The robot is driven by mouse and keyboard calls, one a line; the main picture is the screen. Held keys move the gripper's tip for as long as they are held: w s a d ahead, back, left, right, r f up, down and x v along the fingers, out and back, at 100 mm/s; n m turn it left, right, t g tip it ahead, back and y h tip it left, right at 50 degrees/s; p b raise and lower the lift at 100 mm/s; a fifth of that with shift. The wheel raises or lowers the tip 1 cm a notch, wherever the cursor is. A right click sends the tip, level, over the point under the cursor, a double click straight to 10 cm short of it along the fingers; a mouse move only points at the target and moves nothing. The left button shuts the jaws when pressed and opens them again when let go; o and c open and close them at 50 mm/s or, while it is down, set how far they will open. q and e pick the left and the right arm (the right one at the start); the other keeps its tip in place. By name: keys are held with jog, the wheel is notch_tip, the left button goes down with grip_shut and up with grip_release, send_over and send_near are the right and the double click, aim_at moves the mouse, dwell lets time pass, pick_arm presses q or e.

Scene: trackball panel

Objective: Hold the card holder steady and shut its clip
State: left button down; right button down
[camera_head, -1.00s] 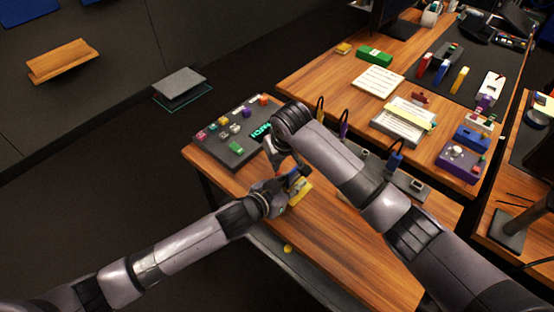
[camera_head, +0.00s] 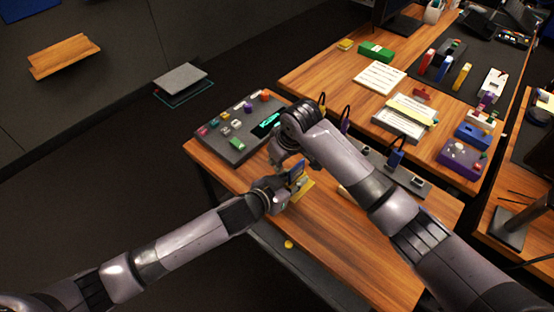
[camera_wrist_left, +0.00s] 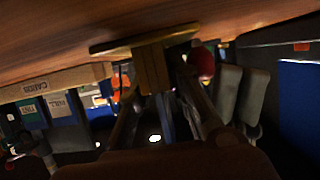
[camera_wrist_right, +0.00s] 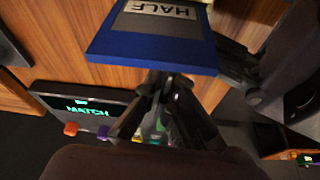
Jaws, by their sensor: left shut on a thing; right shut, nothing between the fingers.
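The card holder has a yellow base (camera_head: 304,190) on the front table in the head view. In the left wrist view its flat base and upright post (camera_wrist_left: 152,68) show between my left fingers. My left gripper (camera_head: 287,187) is shut on it from the near left. A blue card marked HALF (camera_wrist_right: 152,44) fills the top of the right wrist view, and its edge shows upright in the head view (camera_head: 297,171). My right gripper (camera_wrist_right: 168,88) is shut and empty, its tips close to the card's lower edge; touching or apart, I cannot tell. The clip cannot be made out clearly.
A dark panel (camera_head: 240,143) with coloured buttons and a lit display stands behind the grippers; the display reads MATCH in the right wrist view (camera_wrist_right: 88,110). A box marked CARDS (camera_wrist_left: 55,83) shows in the left wrist view. The table's front right is clear.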

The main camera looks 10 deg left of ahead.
pick_arm(q)
jog(key=shift+w+a, duration=0.3)
jog(key=shift+a, duration=0.05)
pick_arm(e)
jog(key=shift+s+d+f, duration=0.15)
jog(key=shift+s+f, duration=0.2)
jog(key=shift+w+d, duration=0.25)
jog(key=shift+w, duration=0.7)
pick_arm(q)
jog(key=shift+s+d, duration=0.1)
jog(key=shift+d, duration=0.05)
pick_arm(e)
jog(key=shift+w+a+r, duration=0.1)
jog(key=shift+w+a, duration=1.15)
jog(key=shift+a, duration=0.1)
jog(key=shift+w+a+r, duration=0.1)
jog(key=shift+w+r, duration=0.05)
jog(key=shift+r, duration=0.15)
pick_arm(q)
jog(key=shift+s+d, duration=0.1)
pick_arm(e)
jog(key=v, duration=0.9)
jog(key=shift+s+r, duration=0.2)
jog(key=shift+r, duration=0.05)
jog(key=shift+a, duration=0.1)
